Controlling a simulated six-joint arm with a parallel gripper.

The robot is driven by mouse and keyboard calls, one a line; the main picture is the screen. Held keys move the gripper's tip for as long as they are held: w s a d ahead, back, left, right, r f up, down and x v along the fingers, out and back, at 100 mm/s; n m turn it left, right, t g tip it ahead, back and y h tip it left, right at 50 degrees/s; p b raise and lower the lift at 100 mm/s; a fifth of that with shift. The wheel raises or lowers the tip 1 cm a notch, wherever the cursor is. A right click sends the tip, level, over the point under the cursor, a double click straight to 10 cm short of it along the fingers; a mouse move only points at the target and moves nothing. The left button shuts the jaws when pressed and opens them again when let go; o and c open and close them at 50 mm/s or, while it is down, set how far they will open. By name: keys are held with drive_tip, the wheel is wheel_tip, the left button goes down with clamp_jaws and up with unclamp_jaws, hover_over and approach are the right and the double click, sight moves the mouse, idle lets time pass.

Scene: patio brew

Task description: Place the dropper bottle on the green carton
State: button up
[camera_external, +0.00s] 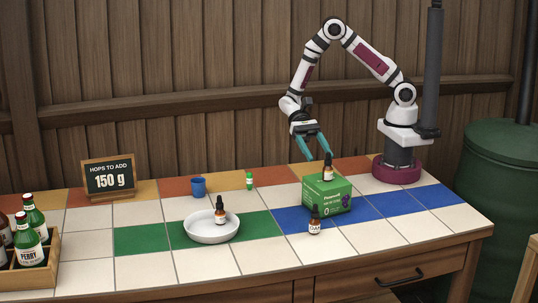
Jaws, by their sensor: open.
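The green carton (321,199) stands on the tiled counter, right of the middle. A third dropper bottle (220,212) stands in a white dish (198,235) at the middle left.
A blue cup (198,187) and a small green-and-white bottle (249,181) stand behind the dish. A chalkboard sign (108,178) reads "HOPS TO ADD 150 g". A wooden crate (40,275) with several bottles is at the front left. The counter's front right is clear.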

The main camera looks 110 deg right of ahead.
drive_tip(key=s+a+r+n+g+h, duration=0.1)
drive_tip(key=s+r+n+g+h, duration=0.1)
drive_tip(key=s+r+n+h, duration=0.5)
drive_tip(key=s+d+r+n+t+h, duration=0.1)
drive_tip(key=s+d+n+h, duration=0.1)
drive_tip(key=s, duration=0.4)
drive_tip(key=s+d+r+n+t+h, duration=0.2)
drive_tip(key=s+d, duration=0.1)
drive_tip(key=s, duration=0.3)
drive_tip(key=shift+s+d+h, duration=0.3)
drive_tip(key=shift+s, duration=0.05)
